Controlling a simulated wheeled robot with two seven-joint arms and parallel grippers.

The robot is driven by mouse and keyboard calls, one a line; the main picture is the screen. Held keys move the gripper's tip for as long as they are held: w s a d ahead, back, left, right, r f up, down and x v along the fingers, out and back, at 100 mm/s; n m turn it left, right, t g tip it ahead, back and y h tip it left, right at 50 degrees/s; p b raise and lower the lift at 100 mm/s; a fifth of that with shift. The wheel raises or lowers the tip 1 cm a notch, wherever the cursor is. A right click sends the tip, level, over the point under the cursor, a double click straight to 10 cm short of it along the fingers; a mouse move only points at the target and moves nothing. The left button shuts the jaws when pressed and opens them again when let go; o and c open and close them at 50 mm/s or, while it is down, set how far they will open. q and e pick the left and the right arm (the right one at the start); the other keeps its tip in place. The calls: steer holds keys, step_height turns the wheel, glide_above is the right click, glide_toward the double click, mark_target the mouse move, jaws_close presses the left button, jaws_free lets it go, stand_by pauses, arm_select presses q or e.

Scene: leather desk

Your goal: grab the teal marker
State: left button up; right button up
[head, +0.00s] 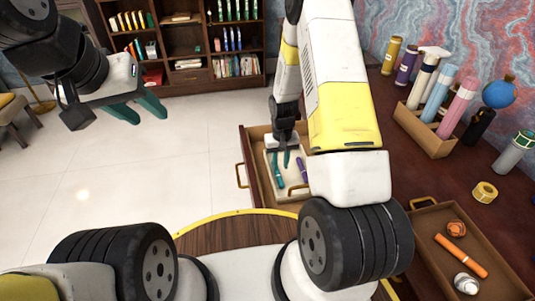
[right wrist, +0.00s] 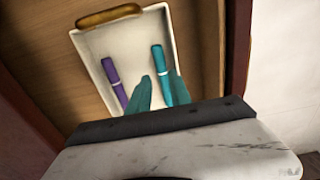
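The teal marker (head: 279,176) lies in a white tray (head: 292,191) inside an open drawer. In the right wrist view the teal marker (right wrist: 158,60) lies on the right side of the tray (right wrist: 133,43). My right gripper (head: 284,160) reaches down over the tray. In the right wrist view my right gripper (right wrist: 161,77) is open, one finger on each side of the marker in the picture. The fingers hide part of its lower end; I cannot tell whether they touch it. My left gripper (head: 152,119) is open and empty, high over the floor at left.
A purple marker (right wrist: 114,80) lies beside the teal one in the tray. The drawer (head: 256,137) has walls around the tray. Another open drawer (head: 424,222) at right holds an orange marker (head: 461,255). Bottles in a wooden box (head: 428,135) stand on the desk.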

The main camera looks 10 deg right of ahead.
mark_target(279, 177)
steer(key=f, duration=0.7)
steer(key=shift+w+a, duration=0.1)
steer(key=shift+w, duration=0.1)
jaws_close()
